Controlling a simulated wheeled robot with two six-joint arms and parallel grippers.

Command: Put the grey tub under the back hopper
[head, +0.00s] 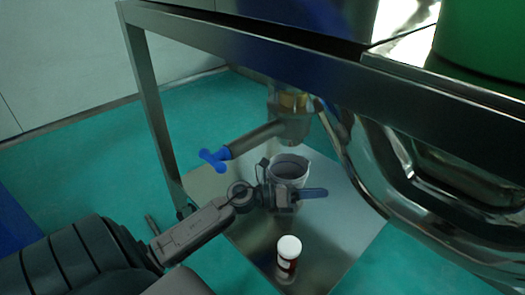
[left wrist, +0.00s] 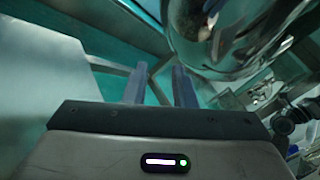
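The grey tub (head: 290,167) stands on the metal plate in the head view, directly below the metal outlet (head: 294,125) in the picture. Its front is partly hidden by my left gripper. My left gripper (head: 318,192) is in front of the tub, and I cannot tell from this angle whether it touches it. In the left wrist view its two fingers (left wrist: 160,85) are apart with nothing between them. The tub cannot be made out there. The hopper body above the outlet is mostly hidden by the frame. My right gripper is in neither view.
A blue-handled valve (head: 213,158) sticks out left of the outlet. A white-capped bottle (head: 288,257) stands on the metal plate (head: 335,235) in front. A frame leg (head: 158,120) rises at left, and a large shiny metal body (head: 425,165) crowds the right.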

